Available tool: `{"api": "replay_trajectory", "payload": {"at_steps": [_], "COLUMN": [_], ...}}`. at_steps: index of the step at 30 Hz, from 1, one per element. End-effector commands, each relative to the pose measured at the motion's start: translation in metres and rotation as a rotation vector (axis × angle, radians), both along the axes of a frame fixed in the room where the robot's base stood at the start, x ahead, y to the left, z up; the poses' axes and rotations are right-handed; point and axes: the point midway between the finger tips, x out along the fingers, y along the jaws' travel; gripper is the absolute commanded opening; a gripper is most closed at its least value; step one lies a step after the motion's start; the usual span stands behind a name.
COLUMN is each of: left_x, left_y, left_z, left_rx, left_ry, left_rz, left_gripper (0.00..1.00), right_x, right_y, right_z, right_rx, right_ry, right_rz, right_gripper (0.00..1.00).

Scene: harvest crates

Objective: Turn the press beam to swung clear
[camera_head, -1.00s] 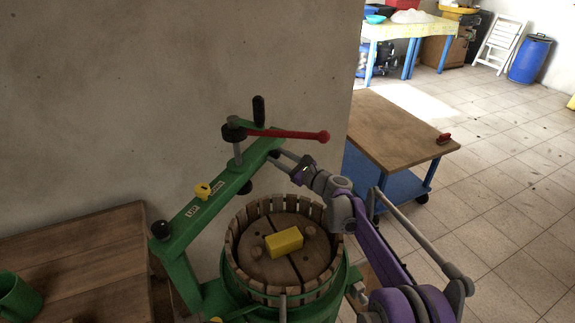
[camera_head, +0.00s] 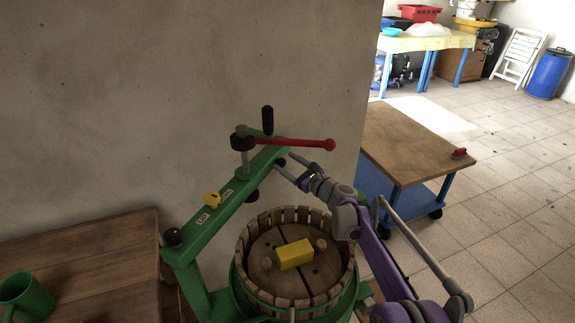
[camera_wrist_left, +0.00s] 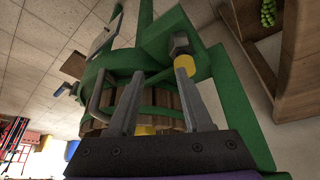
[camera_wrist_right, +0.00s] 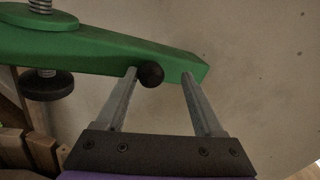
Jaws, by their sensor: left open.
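The press beam (camera_head: 225,195) is a green bar running diagonally above the round slatted basket (camera_head: 272,219). A red-handled lever (camera_head: 295,142) and a screw sit at its far end. My right gripper (camera_head: 281,161) is at that far end. In the right wrist view my right gripper (camera_wrist_right: 160,72) has its fingers spread, with the beam tip and a dark round knob (camera_wrist_right: 151,74) around its fingertips; contact is unclear. My left gripper (camera_wrist_left: 160,68) is open beside the green press frame (camera_wrist_left: 235,110); it is hidden in the head view.
A yellow block (camera_head: 295,254) lies on the boards in the basket. A wooden table (camera_head: 80,255) with a green mug (camera_head: 27,297) stands at left. A wall is behind the press. A wood-topped blue cart (camera_head: 410,145) stands at right, with open tiled floor beyond.

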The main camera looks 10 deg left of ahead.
Motion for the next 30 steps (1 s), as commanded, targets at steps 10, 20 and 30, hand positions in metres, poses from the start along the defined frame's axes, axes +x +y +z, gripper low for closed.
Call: {"api": "replay_trajectory", "payload": {"at_steps": [10,20,30], "left_x": [0.000,0.000,0.000], "left_y": [0.000,0.000,0.000], "left_z": [0.000,-0.001,-0.004], "left_rx": [0.000,0.000,0.000], "left_ry": [0.000,0.000,0.001], "left_rz": [0.000,0.000,0.000], "left_gripper": [0.50,0.50,0.50], "right_x": [-0.002,-0.003,-0.033], "right_y": [0.004,0.005,-0.040], "right_z": [-0.002,-0.003,-0.002], "right_rx": [-0.005,-0.006,-0.003], "right_ry": [-0.002,-0.003,-0.003], "right_rz": [0.006,0.008,0.004], "right_gripper": [0.69,0.69,0.69]}}
